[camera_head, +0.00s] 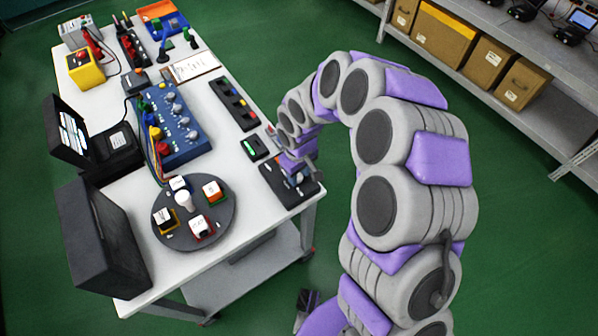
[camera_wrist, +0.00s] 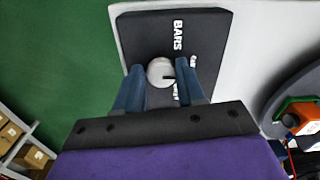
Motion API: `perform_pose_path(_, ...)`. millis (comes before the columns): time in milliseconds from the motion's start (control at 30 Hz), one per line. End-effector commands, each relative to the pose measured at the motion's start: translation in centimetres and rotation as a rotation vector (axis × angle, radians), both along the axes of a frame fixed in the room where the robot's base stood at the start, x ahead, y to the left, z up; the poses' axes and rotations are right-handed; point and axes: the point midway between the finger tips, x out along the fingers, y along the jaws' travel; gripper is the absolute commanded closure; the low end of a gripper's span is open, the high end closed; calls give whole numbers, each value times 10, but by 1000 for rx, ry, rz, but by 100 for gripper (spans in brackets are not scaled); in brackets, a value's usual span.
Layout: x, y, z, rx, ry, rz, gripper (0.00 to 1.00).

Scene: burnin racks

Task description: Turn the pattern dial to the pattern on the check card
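The pattern dial is a pale round knob (camera_wrist: 161,72) with a dark pointer mark, on a black box (camera_wrist: 208,30) lettered "BARS" in white; other lettering is partly hidden. In the wrist view my gripper (camera_wrist: 163,78) has its two blue fingers apart, one on each side of the knob. I cannot tell whether they touch it. In the head view the black box (camera_head: 309,190) is at the table's front right corner, with my gripper (camera_head: 292,172) over it. I cannot make out which card is the check card.
A dark round turntable (camera_head: 226,203) with several small blocks stands left of the box. A small black device with a green display (camera_head: 254,147) and a black strip with coloured parts (camera_head: 234,104) lie behind it. A blue panel (camera_head: 185,130) with knobs stands mid-table.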

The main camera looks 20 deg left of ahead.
Motion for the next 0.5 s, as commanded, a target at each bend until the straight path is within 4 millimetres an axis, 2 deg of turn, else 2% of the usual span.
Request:
perform_pose_path(33, 1, 0, 0, 1, -3, 0, 72)
perform_pose_path(267, 1, 0, 0, 3, -2, 0, 94)
perform_pose_path(500, 0, -1, 0, 1, -1, -11, 95)
